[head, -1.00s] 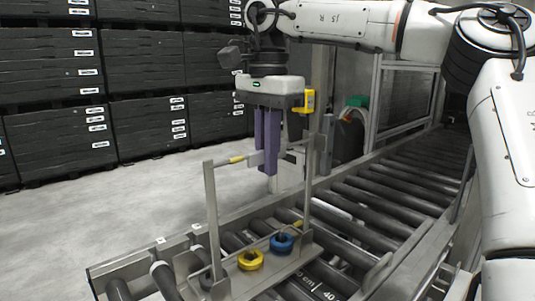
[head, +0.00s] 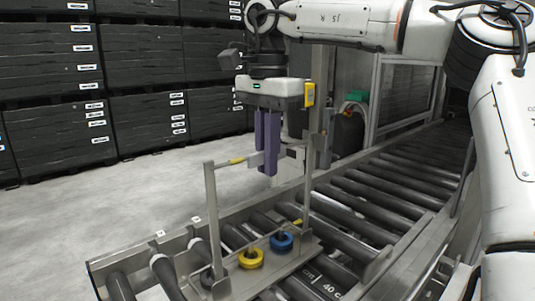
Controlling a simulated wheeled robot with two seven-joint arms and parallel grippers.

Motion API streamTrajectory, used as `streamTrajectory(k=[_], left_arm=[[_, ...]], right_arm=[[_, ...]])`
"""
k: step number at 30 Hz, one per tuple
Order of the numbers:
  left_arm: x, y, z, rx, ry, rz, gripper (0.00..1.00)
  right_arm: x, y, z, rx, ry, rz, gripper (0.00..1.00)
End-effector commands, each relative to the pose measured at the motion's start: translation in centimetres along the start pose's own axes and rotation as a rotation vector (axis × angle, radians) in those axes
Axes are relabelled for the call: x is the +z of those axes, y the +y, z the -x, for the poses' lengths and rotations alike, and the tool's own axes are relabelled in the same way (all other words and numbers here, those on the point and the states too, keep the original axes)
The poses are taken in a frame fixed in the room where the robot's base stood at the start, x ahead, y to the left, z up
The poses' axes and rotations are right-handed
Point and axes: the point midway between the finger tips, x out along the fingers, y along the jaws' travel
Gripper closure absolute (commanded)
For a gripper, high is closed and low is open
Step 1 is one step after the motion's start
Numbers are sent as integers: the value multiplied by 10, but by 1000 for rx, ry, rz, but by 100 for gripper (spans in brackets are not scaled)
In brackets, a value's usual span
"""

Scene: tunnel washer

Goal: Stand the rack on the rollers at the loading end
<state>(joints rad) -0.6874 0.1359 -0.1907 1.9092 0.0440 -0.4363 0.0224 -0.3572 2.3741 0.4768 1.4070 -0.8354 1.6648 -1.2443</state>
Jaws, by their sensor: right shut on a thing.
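The rack (head: 212,212) is a grey metal frame with two uprights, a top bar with a yellow mark, and a base plate. A yellow ring piece (head: 251,259) and a blue ring piece (head: 282,242) sit on its base. The rack is upright over the rollers (head: 330,212) at the near end of the conveyor; I cannot tell whether its base touches them. My right gripper (head: 268,160), with purple fingers, is shut on the rack's top bar from above. My left gripper is not in view.
A metal side rail (head: 140,252) runs along the conveyor's left edge. A low grey guide (head: 377,265) stands on the right side. Stacked black crates (head: 150,120) line the back left, with bare grey floor (head: 90,205) before them. A glazed enclosure (head: 408,95) stands at the far right.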

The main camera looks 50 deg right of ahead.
Motion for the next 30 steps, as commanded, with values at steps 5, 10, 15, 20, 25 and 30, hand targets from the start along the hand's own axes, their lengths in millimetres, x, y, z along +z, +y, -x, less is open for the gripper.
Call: streamTrajectory(k=[5, 10, 15, 20, 25, 30], left_arm=[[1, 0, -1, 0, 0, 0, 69], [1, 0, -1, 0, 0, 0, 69], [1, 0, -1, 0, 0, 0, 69], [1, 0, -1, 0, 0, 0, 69], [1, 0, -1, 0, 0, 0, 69], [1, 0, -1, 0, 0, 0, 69]], right_arm=[[1, -1, 0, -10, -1, 0, 100], [1, -1, 0, -9, -1, 0, 100], [1, -1, 0, -9, -1, 0, 100], [1, -1, -1, -9, -1, 0, 100], [1, -1, -4, -9, -1, 0, 100], [1, -1, -6, -9, 0, 0, 100]])
